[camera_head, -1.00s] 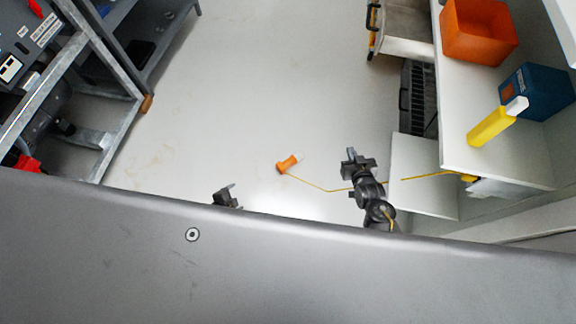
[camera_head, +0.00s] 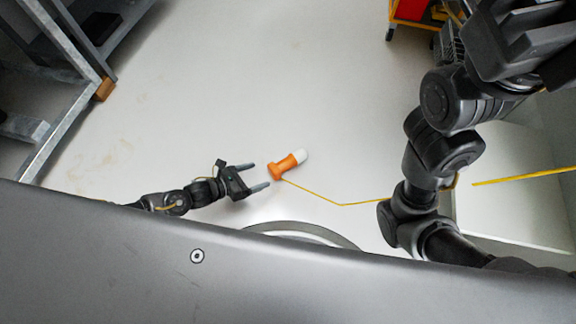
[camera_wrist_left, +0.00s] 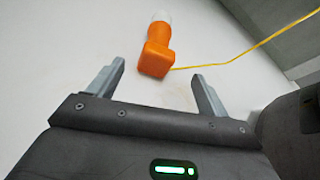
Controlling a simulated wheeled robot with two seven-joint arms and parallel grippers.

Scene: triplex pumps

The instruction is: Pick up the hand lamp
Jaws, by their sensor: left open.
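The hand lamp (camera_head: 284,166) has an orange body and a white end, and it lies on the pale floor with a yellow cable at its orange end. My left gripper (camera_head: 259,177) is open and empty, just left of the lamp's orange end, with a small gap between. In the left wrist view the lamp (camera_wrist_left: 157,50) lies ahead of the open fingers (camera_wrist_left: 158,72), its orange end nearest. My right arm rises at the right of the head view, its dark end parts (camera_head: 525,45) large near the top corner. Its finger state is unclear.
The yellow cable (camera_head: 340,204) runs right from the lamp and passes behind my right arm. A grey metal frame (camera_head: 62,135) stands at the left. A white panel (camera_head: 510,205) and an orange-and-red cart (camera_head: 412,14) are at the right. The floor around the lamp is clear.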

